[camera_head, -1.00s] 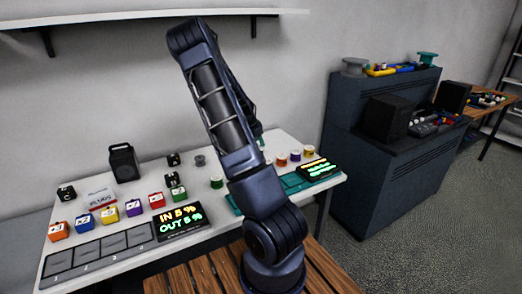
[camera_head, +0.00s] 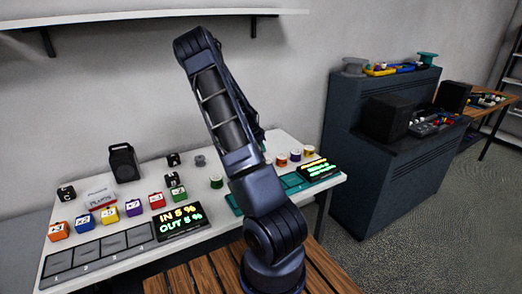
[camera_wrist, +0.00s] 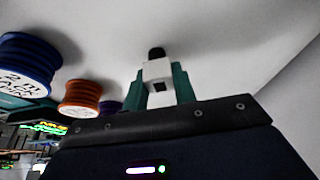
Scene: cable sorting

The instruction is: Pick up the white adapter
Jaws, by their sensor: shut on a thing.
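The white adapter (camera_wrist: 157,71) shows in the wrist view as a small white block with a dark square on its face and a black end on top. My gripper (camera_wrist: 163,84) has its teal fingers shut on it, one on either side. A pale surface lies behind the adapter, and I cannot tell how far apart they are. In the head view my own arm hides the gripper and the adapter.
In the wrist view, a blue spool (camera_wrist: 27,65) and an orange spool (camera_wrist: 79,98) stand to the left. In the head view, the white table (camera_head: 95,262) holds colored blocks, a black speaker-like box (camera_head: 124,163) and a lit IN/OUT display (camera_head: 180,221). A shelf (camera_head: 140,19) hangs above.

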